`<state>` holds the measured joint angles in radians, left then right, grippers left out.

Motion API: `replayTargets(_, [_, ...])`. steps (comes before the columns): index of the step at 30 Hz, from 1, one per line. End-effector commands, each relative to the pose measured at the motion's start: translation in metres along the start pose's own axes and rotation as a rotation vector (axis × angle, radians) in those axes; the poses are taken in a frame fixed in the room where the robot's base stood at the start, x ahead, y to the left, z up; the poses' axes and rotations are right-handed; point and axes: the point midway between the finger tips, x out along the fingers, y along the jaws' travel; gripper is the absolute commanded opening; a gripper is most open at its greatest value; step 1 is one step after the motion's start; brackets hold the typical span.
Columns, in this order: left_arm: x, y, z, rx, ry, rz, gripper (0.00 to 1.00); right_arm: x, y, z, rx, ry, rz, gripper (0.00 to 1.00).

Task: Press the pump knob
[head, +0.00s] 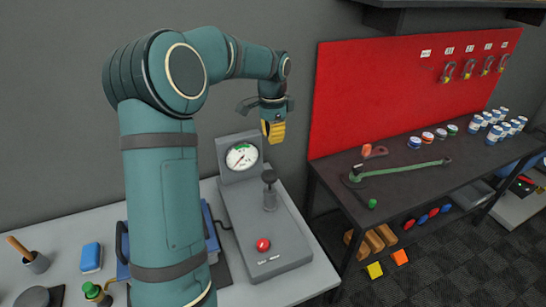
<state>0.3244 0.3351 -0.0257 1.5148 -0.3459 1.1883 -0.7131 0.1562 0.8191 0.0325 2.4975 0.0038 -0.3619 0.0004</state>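The pump knob (269,176) is a dark round cap on a short grey post. It stands upright on the top of a grey pump unit (262,215) on the light bench. A dial gauge (242,157) is mounted at the back of the unit, and a red button (263,245) is near its front. My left gripper (273,133) hangs with its yellow fingertips pointing down, above the knob in the picture and apart from it. The fingertips look closed together with nothing between them. My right gripper is out of view.
A blue sponge (91,257) and a cup with a wooden-handled tool (35,261) are at left on the bench. At right, a dark table (430,150) holds a green wrench (400,171) and several cans. A red board (400,85) stands behind it.

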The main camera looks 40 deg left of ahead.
Motion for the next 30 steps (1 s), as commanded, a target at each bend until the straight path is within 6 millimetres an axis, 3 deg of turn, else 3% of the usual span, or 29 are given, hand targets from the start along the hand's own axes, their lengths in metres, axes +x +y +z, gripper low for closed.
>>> replayTargets(18, [0.110,0.001,0.001,-0.001,-0.003,0.004,0.00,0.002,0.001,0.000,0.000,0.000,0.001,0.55])
replayTargets(24, [0.130,0.001,0.000,0.000,-0.002,0.003,0.00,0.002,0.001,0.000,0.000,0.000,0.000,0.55])
replayTargets(30, [0.136,0.001,0.000,0.000,0.000,0.001,0.00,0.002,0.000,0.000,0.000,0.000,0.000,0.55])
